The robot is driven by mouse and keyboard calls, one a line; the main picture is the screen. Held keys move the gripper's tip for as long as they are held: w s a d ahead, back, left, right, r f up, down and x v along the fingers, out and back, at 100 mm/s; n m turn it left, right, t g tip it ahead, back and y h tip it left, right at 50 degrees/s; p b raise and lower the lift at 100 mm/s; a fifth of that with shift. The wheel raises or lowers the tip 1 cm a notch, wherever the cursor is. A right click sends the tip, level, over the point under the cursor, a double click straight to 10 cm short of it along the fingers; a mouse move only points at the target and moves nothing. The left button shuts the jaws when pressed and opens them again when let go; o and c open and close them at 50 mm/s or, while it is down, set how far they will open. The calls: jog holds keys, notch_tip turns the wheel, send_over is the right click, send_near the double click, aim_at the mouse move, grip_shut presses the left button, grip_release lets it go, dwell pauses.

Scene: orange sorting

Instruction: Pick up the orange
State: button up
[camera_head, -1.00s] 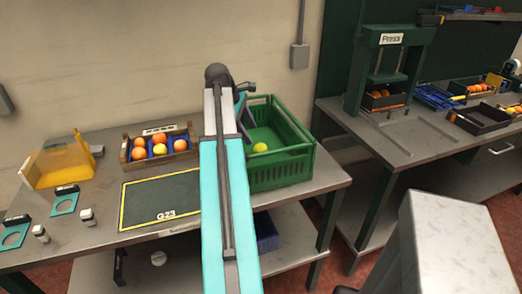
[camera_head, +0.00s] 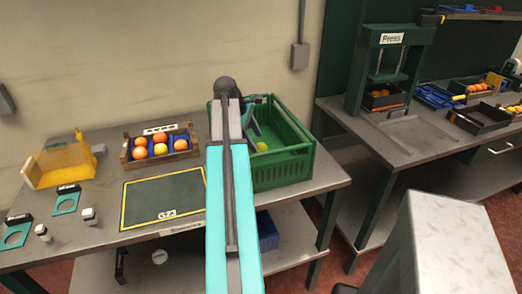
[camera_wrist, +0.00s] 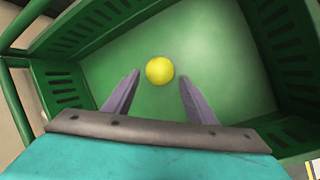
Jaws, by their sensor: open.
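A yellow round fruit (camera_wrist: 159,70) lies alone on the floor of the green crate (camera_head: 286,174). In the head view the fruit (camera_head: 262,146) shows just right of my arm. My gripper (camera_wrist: 158,90) is open and points down into the crate. Its two fingers are apart, and the fruit shows between and just beyond their tips. I cannot tell the height gap. No clearly orange fruit shows in this crate. Several orange and yellow fruits (camera_head: 160,138) sit in a small wooden box (camera_head: 126,155) with blue dividers, left of my arm.
The crate's slatted walls (camera_wrist: 285,35) surround my gripper. A dark G23 mat (camera_head: 160,198) lies left of my arm. A yellow bin (camera_head: 60,163) stands at the far left. A press (camera_head: 391,65) stands on another table at the right.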

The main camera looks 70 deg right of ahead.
aim_at(259, 145)
jog(key=shift+p+x, duration=0.65)
jog(key=shift+x, duration=1.6)
jog(key=shift+s, duration=0.15)
jog(key=c, duration=0.8)
